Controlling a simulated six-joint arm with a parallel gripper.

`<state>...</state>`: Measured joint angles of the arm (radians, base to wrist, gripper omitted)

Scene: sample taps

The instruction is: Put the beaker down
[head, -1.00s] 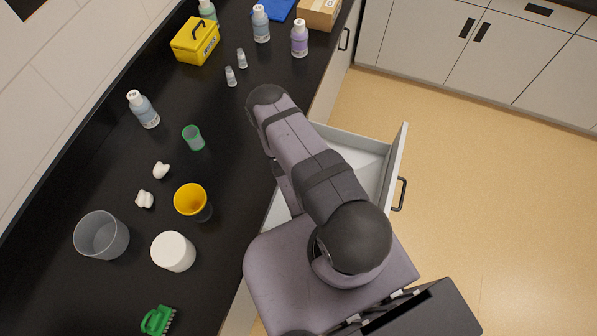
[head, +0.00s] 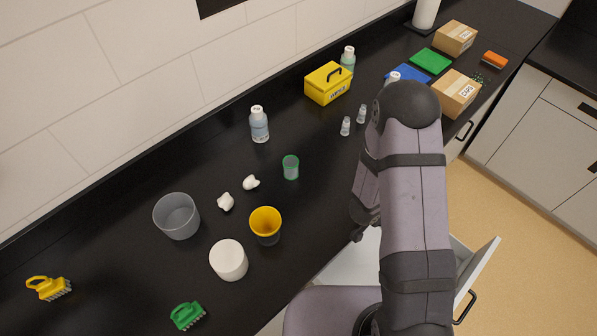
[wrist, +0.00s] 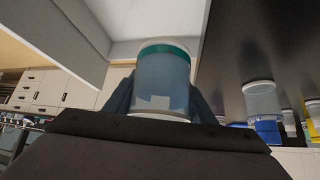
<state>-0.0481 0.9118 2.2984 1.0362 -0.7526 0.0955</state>
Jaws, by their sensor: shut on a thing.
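The beaker (wrist: 162,82) is a clear, bluish vessel with a green band and a pale rim, seen close up in the wrist view. My gripper (wrist: 162,100) is shut on it, with a dark finger on each side. Part of the open drawer's pale interior and wall shows behind it at the upper left, and the dark counter (wrist: 245,50) at the upper right. I cannot tell how far the beaker is from either. In the head view my arm hides the gripper and beaker.
The open drawer (head: 480,268) juts out below the counter. On the counter stand a green cup (head: 290,168), a yellow cup (head: 265,222), a white tub (head: 229,260), a grey container (head: 177,216), a bottle (head: 259,124) and a yellow box (head: 327,84). Bare counter lies around the green cup.

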